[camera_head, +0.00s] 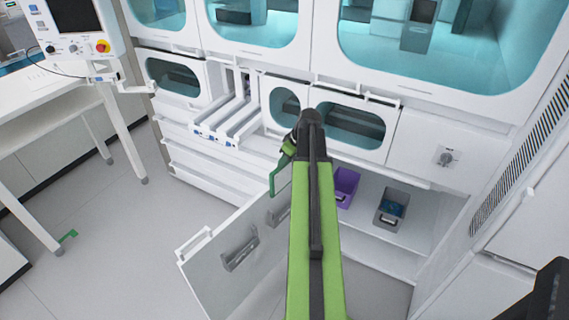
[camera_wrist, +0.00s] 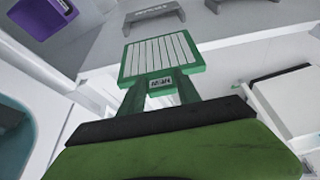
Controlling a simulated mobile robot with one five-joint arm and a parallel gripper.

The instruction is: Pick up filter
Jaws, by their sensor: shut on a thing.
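The filter (camera_wrist: 158,56) is a flat panel with a green frame, white pleats and a small label that seems to read NEW, upside down. It sits at the tips of my gripper (camera_wrist: 160,94) in the wrist view. The gripper is shut on the filter's near edge. In the head view my gripper (camera_head: 289,147) is in front of the cabinet, above the open lower door. The green filter (camera_head: 279,176) hangs below it and shows almost edge-on. Its far face is hidden.
The open white door (camera_head: 215,275) carries dark brackets (camera_head: 240,252). A purple bin (camera_head: 346,186) and a grey bin (camera_head: 390,210) with blue contents stand in the lower compartment. White rails (camera_head: 228,118) jut out at left.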

